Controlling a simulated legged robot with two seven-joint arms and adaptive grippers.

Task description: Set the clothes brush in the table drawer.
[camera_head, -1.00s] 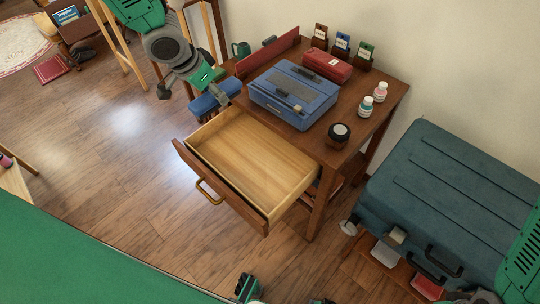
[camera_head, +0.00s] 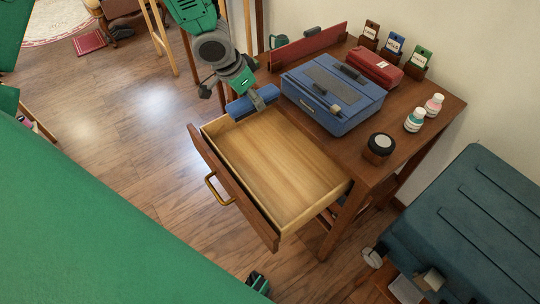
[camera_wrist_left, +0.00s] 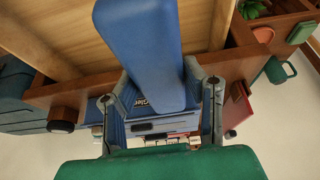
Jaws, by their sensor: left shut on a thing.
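The clothes brush (camera_head: 245,107), a blue block-like piece, is held in my left gripper (camera_head: 259,97). In the head view it overlaps the back left corner of the open table drawer (camera_head: 275,165). The left wrist view shows the blue brush (camera_wrist_left: 145,50) between the two fingers (camera_wrist_left: 165,95), with pale drawer wood (camera_wrist_left: 60,35) behind it. The drawer is pulled well out, and its visible floor is bare. How high the brush is above the drawer rim is hard to tell. My right gripper is not clearly visible.
A large teal trunk (camera_head: 475,220) stands at the right. Floor is clear left of the drawer.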

